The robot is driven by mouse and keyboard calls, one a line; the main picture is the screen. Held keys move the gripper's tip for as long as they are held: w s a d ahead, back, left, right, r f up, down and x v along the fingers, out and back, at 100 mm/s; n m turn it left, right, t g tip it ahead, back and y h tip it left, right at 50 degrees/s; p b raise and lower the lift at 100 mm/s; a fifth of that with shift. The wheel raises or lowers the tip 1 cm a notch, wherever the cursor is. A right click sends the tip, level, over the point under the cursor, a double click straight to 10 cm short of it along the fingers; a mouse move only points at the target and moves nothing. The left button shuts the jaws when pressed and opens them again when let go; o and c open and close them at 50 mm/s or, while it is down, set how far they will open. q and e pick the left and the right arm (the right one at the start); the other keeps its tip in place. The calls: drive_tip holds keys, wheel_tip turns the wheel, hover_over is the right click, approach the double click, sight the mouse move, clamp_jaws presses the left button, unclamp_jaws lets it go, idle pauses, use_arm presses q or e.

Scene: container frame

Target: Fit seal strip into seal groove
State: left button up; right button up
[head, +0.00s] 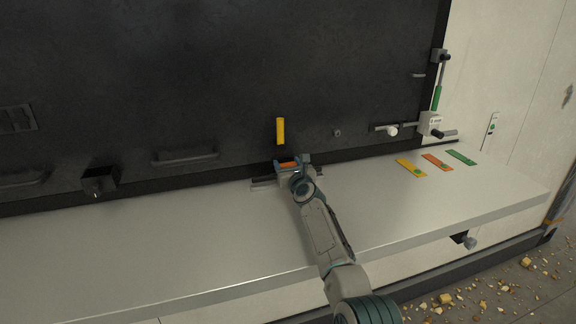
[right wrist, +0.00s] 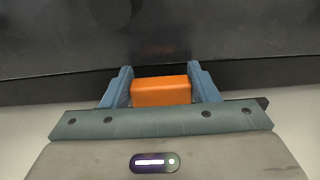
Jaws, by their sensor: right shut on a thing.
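My right gripper (head: 288,167) is at the back edge of the shelf, close to the dark panel. It is shut on an orange block-like piece, likely the seal strip (head: 287,164). In the right wrist view the orange piece (right wrist: 161,91) sits between the two blue fingers (right wrist: 162,88), with the dark panel behind it. A short grey rail (head: 264,183), which may be the seal groove, shows at the shelf's back edge, partly hidden by my gripper. I cannot tell whether the orange piece touches it. My left gripper is not in view.
A yellow bar (head: 280,131) is on the dark panel (head: 220,70) just above my gripper. Yellow (head: 411,168), orange (head: 437,162) and green (head: 461,158) flat tags lie on the shelf (head: 130,260) at right. A latch (head: 431,123) is on the panel's right edge. The left shelf is clear.

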drive_tip(key=shift+f+b, duration=1.15)
drive_tip(key=shift+f, duration=0.1)
drive_tip(key=o, duration=1.1)
drive_tip(key=shift+r, duration=0.1)
